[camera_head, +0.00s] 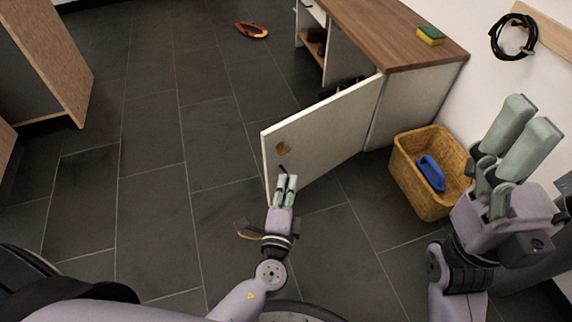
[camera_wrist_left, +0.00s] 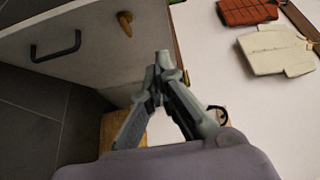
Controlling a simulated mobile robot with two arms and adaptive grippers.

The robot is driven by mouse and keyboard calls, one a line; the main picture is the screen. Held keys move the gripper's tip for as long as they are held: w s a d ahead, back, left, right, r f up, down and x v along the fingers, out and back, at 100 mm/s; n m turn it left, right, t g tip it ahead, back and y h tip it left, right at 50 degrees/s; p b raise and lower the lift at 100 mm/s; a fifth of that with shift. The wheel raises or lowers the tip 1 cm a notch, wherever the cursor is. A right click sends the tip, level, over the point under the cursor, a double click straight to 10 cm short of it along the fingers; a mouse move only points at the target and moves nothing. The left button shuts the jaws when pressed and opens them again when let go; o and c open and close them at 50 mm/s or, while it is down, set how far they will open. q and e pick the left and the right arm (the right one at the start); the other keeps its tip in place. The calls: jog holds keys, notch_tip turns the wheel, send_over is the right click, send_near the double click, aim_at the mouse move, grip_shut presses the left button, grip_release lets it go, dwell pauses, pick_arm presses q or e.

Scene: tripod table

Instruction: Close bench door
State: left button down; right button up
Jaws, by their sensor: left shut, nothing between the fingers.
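The white bench door (camera_head: 325,130) stands open, swung out from the bench (camera_head: 395,30) with the wooden top. Its outer face, with a brown fitting (camera_head: 283,148), faces me. In the left wrist view the door (camera_wrist_left: 90,30) shows a black handle (camera_wrist_left: 56,46) and the brown fitting (camera_wrist_left: 125,24). My left gripper (camera_head: 287,178) is shut and empty, in front of the door's lower free corner; I cannot tell whether it touches. In its wrist view the fingertips (camera_wrist_left: 163,60) meet. My right gripper (camera_head: 520,120) is raised at the right, away from the door; its finger gap is unclear.
A wicker basket (camera_head: 408,178) with a blue object (camera_head: 431,173) stands on the floor right of the door. A sponge (camera_head: 431,35) lies on the bench top. A black cable coil (camera_head: 512,36) hangs on the wall. An orange object (camera_head: 251,30) lies on the open floor behind.

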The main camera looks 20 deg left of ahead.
pick_arm(q)
send_near(287, 129)
jog(key=w+d, duration=0.3)
jog(key=shift+w+a+b, duration=0.15)
jog(key=shift+w+a, duration=0.1)
jog(key=shift+a, duration=0.35)
jog(key=shift+w+a+b, duration=0.1)
jog(key=shift+w+a, duration=0.2)
jog(key=shift+a, duration=0.3)
jog(key=shift+w+a+b, duration=0.15)
jog(key=shift+w+a, duration=0.1)
jog(key=shift+a, duration=0.35)
